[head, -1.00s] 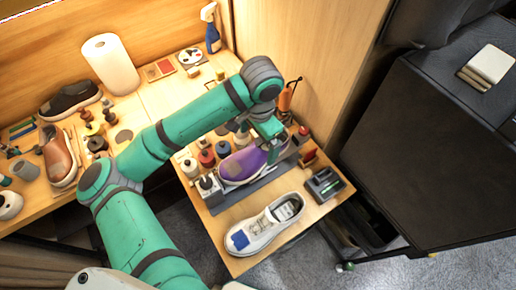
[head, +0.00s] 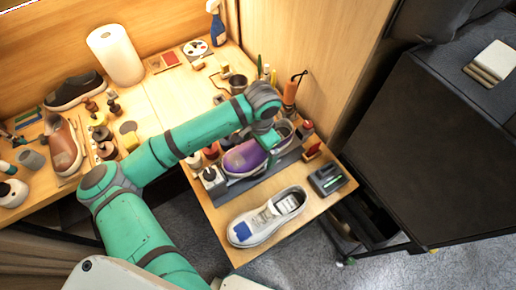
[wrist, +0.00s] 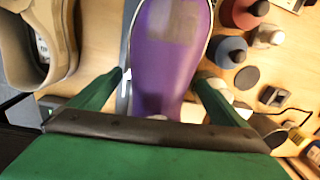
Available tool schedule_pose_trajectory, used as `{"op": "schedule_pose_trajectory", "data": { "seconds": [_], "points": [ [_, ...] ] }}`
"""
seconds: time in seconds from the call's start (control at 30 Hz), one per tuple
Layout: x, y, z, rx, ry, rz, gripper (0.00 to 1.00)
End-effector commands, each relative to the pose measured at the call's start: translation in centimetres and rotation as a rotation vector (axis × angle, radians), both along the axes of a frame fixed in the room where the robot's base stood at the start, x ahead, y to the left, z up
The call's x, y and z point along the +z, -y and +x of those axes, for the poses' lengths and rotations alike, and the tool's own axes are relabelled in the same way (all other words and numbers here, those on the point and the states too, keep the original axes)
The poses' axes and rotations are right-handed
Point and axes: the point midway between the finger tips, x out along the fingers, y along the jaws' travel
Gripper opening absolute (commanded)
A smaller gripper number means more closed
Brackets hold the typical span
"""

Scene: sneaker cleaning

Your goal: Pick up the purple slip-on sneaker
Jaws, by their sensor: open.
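The purple slip-on sneaker (head: 241,157) lies on a dark grey rack (head: 236,188) on the small wooden table. Its heel end is partly hidden by my gripper (head: 272,143) in the head view. In the wrist view the purple sneaker (wrist: 172,70) runs up between the two green fingers of my gripper (wrist: 160,78). One finger is on each side of the shoe, and the jaws are open. I cannot tell whether either finger touches it.
A white sneaker (head: 267,217) with a blue patch lies at the front of the table, close beside the rack. A dark box (head: 327,179) sits at the right edge. Several bottles stand behind the rack. A wooden wall panel (head: 310,45) rises behind.

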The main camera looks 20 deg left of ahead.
Motion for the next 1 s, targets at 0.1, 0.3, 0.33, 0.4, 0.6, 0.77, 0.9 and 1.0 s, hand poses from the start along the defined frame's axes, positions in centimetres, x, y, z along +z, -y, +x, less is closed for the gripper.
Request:
{"op": "schedule_pose_trajectory", "data": {
  "seconds": [0.1,0.3,0.33,0.4,0.6,0.77,0.9,1.0],
  "points": [
    [0.0,0.0,0.0,0.0,0.0,0.0,0.89],
    [0.0,0.0,0.0,0.0,0.0,0.0,0.43],
    [0.1,0.0,0.0,0.0,0.0,0.0,0.43],
    [0.1,0.0,0.0,0.0,0.0,0.0,0.38],
    [0.2,0.0,0.0,0.0,0.001,0.001,0.38],
    [1.2,0.0,0.1,0.0,0.001,0.0,0.38],
    [3.0,0.0,0.0,-0.001,0.003,0.001,0.38],
    [4.8,0.0,0.1,-0.002,0.003,0.001,0.38]
  ]
}}
